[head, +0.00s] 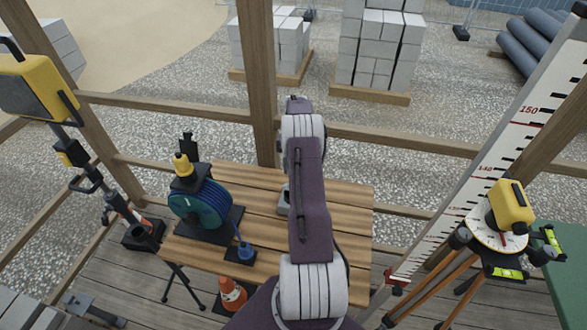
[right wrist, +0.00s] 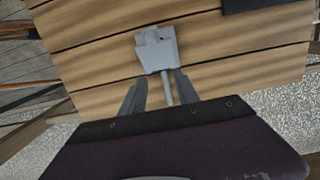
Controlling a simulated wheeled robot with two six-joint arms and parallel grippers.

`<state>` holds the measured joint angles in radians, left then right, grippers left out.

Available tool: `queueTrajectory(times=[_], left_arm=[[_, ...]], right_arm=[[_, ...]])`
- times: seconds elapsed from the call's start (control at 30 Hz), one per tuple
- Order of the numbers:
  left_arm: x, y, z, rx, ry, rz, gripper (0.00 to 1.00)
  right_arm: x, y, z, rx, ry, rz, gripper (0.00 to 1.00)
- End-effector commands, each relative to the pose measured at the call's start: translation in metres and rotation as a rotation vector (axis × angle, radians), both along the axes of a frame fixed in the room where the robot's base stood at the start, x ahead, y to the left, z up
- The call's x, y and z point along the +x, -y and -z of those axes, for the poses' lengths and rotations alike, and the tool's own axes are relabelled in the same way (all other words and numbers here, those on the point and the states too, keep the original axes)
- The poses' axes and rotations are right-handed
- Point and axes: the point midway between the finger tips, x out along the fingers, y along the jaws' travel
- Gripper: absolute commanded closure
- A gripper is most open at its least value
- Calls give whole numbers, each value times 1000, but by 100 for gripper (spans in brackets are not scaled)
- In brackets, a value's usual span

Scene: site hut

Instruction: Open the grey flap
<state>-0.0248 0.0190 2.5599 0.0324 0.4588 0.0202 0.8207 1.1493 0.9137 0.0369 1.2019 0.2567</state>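A small grey fitting, which I take to be the grey flap (right wrist: 157,48), sits on the slatted wooden table in the right wrist view. A thin grey bar (right wrist: 168,88) runs from it toward my wrist. In the head view only a grey edge of the fitting (head: 283,200) shows beside my arm. My right gripper (right wrist: 160,77) is open, its two fingers apart on either side of the bar, with their tips close to the fitting. I cannot tell whether they touch it. My arm hides this gripper in the head view. My left gripper is not in view.
The wooden table (head: 345,205) is clear at right. A teal cable reel (head: 200,205) and a blue item (head: 244,251) stand at its left. An orange cone (head: 232,293) is in front. A yellow instrument (head: 511,206) on a tripod and a tall measuring staff (head: 513,145) stand right.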

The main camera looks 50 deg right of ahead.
Motion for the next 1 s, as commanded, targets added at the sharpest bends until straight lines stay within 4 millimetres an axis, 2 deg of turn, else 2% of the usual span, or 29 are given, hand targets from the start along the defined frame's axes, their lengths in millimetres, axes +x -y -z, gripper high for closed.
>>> queueTrajectory(times=[0.17,0.33,0.5,0.6,1.0], left_arm=[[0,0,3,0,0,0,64],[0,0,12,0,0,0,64],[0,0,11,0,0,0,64],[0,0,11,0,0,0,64],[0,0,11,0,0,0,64]], right_arm=[[1,1,-6,-1,2,0,63],[3,5,-42,-5,4,0,63],[4,8,-78,-4,3,0,63],[5,8,-88,-4,2,0,63],[4,8,-92,-2,1,0,63]])
